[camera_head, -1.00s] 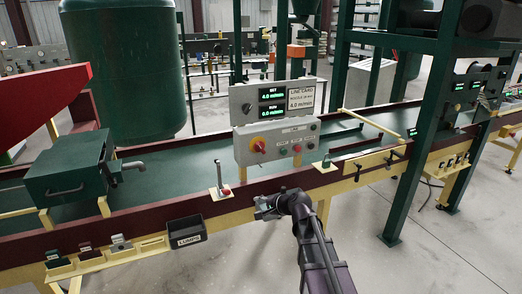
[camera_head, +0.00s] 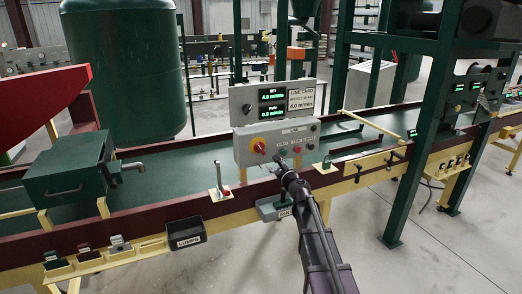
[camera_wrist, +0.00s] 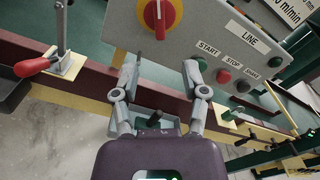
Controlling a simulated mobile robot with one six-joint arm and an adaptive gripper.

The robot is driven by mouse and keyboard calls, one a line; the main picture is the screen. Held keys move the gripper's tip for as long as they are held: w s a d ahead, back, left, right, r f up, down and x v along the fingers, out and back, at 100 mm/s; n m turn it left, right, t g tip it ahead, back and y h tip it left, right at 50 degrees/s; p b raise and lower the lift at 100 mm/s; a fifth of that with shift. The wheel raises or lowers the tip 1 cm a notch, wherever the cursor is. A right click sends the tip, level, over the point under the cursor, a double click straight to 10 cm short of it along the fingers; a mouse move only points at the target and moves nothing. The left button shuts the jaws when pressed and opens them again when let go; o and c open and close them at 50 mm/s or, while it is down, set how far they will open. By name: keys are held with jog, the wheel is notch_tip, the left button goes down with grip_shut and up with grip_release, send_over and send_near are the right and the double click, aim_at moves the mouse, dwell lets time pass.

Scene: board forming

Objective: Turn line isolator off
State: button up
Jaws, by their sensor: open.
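The line isolator is a red rotary handle on a round yellow plate (camera_head: 258,146), at the left of the grey control panel (camera_head: 243,158). In the wrist view the isolator (camera_wrist: 158,13) is at the top edge, partly cut off. My gripper (camera_head: 280,160) is in front of the panel's lower part, right of and below the isolator in the head view. In the wrist view my gripper (camera_wrist: 162,60) has its two fingers spread, with nothing between them. The isolator appears beyond the fingertips, apart from them.
START (camera_wrist: 208,60), STOP (camera_wrist: 224,76) and a dark button (camera_wrist: 243,86) sit right of the isolator. A red-knobbed lever (camera_head: 224,191) stands left of the panel on the conveyor edge. A grey tray (camera_head: 268,211) hangs below the rail. A LUMPS bin (camera_head: 186,232) is further left.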

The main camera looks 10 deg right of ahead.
aim_at(262, 150)
jog(key=x, duration=1.3)
jog(key=shift+w+a, duration=0.15)
jog(key=shift+w, duration=0.2)
grip_shut()
